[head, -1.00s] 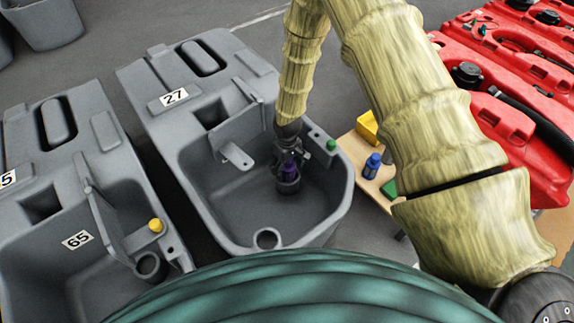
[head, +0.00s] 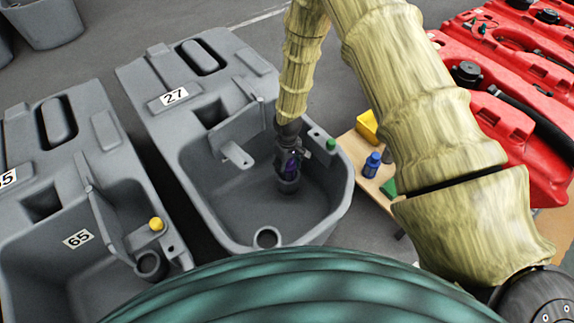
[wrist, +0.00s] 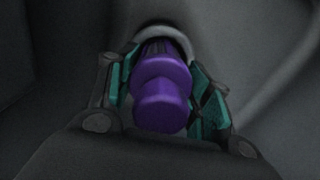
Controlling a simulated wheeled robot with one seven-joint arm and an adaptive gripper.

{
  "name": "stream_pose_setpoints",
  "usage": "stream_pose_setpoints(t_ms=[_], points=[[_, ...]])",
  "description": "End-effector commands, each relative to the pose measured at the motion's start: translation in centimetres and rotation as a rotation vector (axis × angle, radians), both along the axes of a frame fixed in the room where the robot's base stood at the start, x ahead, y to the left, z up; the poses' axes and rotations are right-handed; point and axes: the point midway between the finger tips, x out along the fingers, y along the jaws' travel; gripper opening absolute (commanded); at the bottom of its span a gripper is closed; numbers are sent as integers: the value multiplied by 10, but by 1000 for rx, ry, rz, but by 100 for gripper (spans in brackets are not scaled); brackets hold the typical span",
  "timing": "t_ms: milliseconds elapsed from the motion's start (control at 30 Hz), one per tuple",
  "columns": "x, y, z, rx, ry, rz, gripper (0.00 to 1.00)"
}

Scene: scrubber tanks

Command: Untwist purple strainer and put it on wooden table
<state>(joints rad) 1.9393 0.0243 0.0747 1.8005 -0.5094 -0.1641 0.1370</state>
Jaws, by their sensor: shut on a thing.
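The purple strainer (wrist: 162,95) sits between the two teal-padded fingers of my gripper (wrist: 165,100) in the wrist view, and the fingers are shut on it. Its far end is at a round grey socket rim (wrist: 165,32); I cannot tell how deep it sits there. In the head view the strainer (head: 291,163) is a small purple patch inside the grey tank marked 27 (head: 195,185), partly hidden by my gripper (head: 289,165). The wooden table (head: 349,147) stands right of that tank, partly hidden behind my arm.
A green cap (head: 331,144) is on the tank's right rim. A second grey tank marked 65 (head: 60,190) stands left. Red tanks (head: 510,120) line the right.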

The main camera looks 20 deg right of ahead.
Motion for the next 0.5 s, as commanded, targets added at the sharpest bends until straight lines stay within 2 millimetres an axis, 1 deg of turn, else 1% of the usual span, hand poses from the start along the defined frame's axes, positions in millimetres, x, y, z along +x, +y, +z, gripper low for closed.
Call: stream_pose_setpoints(t_ms=[500], points=[[3,4,3,4,-8,215,21]])
